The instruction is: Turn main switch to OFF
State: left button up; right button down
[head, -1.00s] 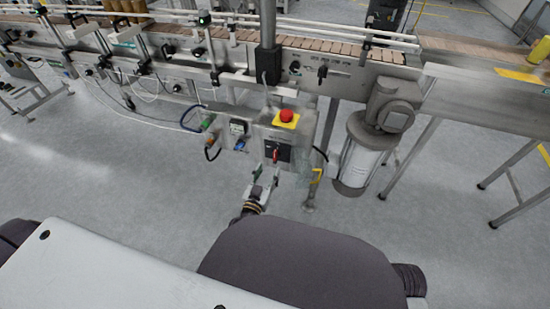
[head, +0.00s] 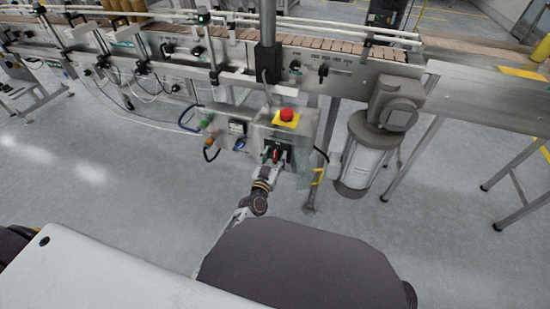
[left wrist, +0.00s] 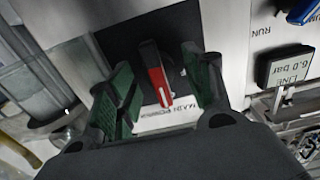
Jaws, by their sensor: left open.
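The main switch is a red and black rotary handle (left wrist: 155,77) on a dark plate with a white label (left wrist: 168,114) reading MAIN POWER. In the left wrist view it stands between the green pads of my open left gripper (left wrist: 160,88), with a visible gap to the pad on each side. In the head view my left gripper (head: 271,157) is at the front of the grey control box, and the switch (head: 275,154) shows small between its fingers. Whether a finger touches the handle cannot be told. My right gripper is not in view.
A red emergency stop button on a yellow plate (head: 286,117) sits just above the switch. A LINE 6.0 bar display (left wrist: 285,67) and a blue knob (left wrist: 302,11) are beside it. A motor (head: 372,140) stands to the right. The conveyor (head: 330,50) runs behind.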

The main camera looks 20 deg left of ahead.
pick_arm(q)
jog(key=shift+w, duration=0.25)
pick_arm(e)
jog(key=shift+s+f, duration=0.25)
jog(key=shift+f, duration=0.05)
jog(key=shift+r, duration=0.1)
pick_arm(q)
jog(key=c, duration=1)
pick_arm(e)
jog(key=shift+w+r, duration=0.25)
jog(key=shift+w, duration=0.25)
